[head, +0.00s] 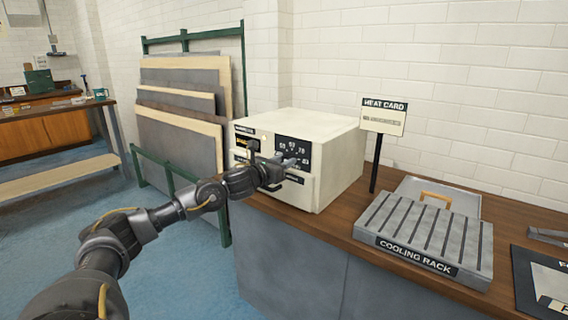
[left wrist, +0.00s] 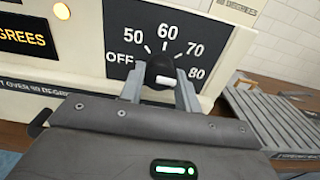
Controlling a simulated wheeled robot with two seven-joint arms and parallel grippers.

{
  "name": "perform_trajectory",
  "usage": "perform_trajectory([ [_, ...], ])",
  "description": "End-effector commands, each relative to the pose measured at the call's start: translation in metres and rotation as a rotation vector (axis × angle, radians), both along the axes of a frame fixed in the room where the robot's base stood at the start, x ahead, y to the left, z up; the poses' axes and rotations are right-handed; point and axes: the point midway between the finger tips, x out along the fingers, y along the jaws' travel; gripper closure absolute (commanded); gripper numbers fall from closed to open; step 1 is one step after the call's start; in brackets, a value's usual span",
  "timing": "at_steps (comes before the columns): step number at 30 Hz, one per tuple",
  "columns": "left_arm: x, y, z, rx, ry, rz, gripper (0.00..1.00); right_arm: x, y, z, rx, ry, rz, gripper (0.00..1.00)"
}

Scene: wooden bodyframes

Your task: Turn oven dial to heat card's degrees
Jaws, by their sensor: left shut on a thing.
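The white oven (head: 330,150) stands on the counter. Its black dial panel (left wrist: 130,20) reads OFF, 50, 60, 70 and 80. The black dial (left wrist: 158,68) has a white mark on its lower right side, roughly toward the 80; the exact setting is hard to tell. My left gripper (head: 285,170) is shut on the dial, with one finger (left wrist: 133,84) on the left and one (left wrist: 186,90) on the right. The heat card (head: 384,115) stands on a black post right of the oven; its small line is too small to read. My right gripper is not in view.
A cooling rack (head: 428,228) sits on the wooden counter right of the oven, with a grey tray with a tan handle (head: 435,195) behind it. A dark board (head: 540,280) lies at the far right. Panels (head: 180,100) lean in a green rack at left.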

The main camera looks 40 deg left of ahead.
Motion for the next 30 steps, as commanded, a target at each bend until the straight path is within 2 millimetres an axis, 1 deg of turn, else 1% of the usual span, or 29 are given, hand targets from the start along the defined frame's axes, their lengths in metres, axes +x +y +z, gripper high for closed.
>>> perform_trajectory([
  [3,0.0,0.0,-0.002,0.003,0.005,-0.001,0.9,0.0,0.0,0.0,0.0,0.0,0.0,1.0],
  [4,0.0,0.0,-0.002,0.003,0.005,-0.001,0.66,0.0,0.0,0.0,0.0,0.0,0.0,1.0],
  [9,0.0,0.0,-0.002,0.001,0.003,0.0,0.45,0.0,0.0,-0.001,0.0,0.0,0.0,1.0],
  [17,0.0,0.0,-0.001,0.0,0.001,0.0,0.45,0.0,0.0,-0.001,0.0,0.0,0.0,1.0],
  [20,-0.006,0.001,-0.001,0.002,0.001,0.001,0.45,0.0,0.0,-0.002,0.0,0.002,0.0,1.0],
  [23,-0.019,0.001,-0.003,0.004,0.003,0.001,0.45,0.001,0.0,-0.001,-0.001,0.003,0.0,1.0],
  [24,-0.027,0.0,-0.003,0.006,0.005,0.0,0.45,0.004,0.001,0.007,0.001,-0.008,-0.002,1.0],
  [30,-0.068,0.0,-0.005,0.008,0.006,0.0,0.45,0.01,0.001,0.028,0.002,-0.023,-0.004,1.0],
])
